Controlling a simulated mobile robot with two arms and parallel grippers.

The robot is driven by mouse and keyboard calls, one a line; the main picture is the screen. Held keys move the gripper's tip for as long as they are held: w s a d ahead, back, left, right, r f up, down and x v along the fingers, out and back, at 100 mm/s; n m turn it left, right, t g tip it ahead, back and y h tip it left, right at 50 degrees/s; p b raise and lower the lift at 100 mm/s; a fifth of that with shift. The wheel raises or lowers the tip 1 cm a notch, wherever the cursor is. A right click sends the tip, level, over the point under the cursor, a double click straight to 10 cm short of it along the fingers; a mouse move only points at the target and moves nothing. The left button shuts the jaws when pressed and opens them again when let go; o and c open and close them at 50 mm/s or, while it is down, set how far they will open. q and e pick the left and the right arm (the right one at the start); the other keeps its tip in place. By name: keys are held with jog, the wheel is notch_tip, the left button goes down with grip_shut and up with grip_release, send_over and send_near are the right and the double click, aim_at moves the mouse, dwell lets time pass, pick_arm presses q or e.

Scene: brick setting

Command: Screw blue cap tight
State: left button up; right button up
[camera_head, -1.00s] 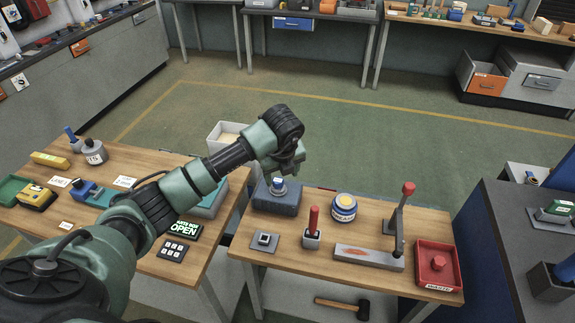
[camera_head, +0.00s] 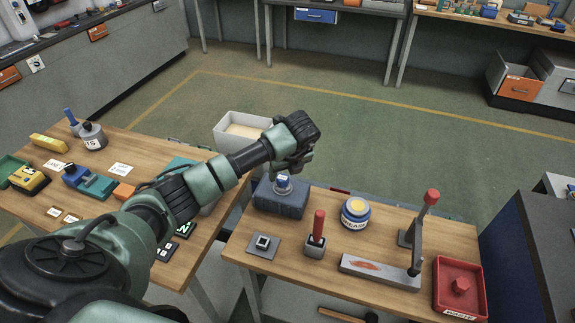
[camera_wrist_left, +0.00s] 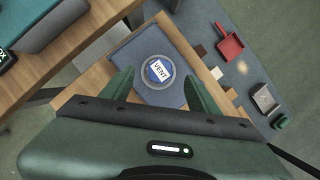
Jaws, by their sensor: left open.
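A small blue cap (camera_head: 283,180) with a white label sits in a pale round collar on top of a dark blue-grey block (camera_head: 280,203), at the back left corner of the right-hand wooden bench. In the left wrist view the cap (camera_wrist_left: 158,71), lettered VENT, lies roughly midway between my two green fingers. My left gripper (camera_head: 295,167) is open and empty over the cap, with a finger on each side in the wrist view. I cannot tell its exact height above the cap. My right gripper is not in view.
The bench (camera_head: 215,252) also holds a red-handled tool (camera_head: 318,228), a grease tin (camera_head: 355,212), a lever press (camera_head: 415,240) and a red waste tray (camera_head: 459,287). A cream-filled bin (camera_head: 242,131) stands behind.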

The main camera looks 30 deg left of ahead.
aim_at(282, 178)
pick_arm(q)
jog(key=x, duration=0.3)
jog(key=shift+f+p, duration=0.1)
jog(key=shift+p, duration=0.2)
jog(key=shift+w+a+f, duration=0.1)
jog(key=shift+f, duration=0.2)
grip_shut()
jog(key=m, duration=0.1)
jog(key=m+b, duration=0.1)
jog(key=m, duration=0.1)
jog(key=shift+a+f+t+h, duration=0.1)
jog(key=shift+a+t+h, duration=0.05)
jog(key=shift+t+h, duration=0.25)
jog(key=m+h+b, duration=0.1)
jog(key=m, duration=0.2)
jog(key=shift+t+b, duration=0.3)
jog(key=shift+t, duration=0.1)
jog(key=shift+m, duration=0.5)
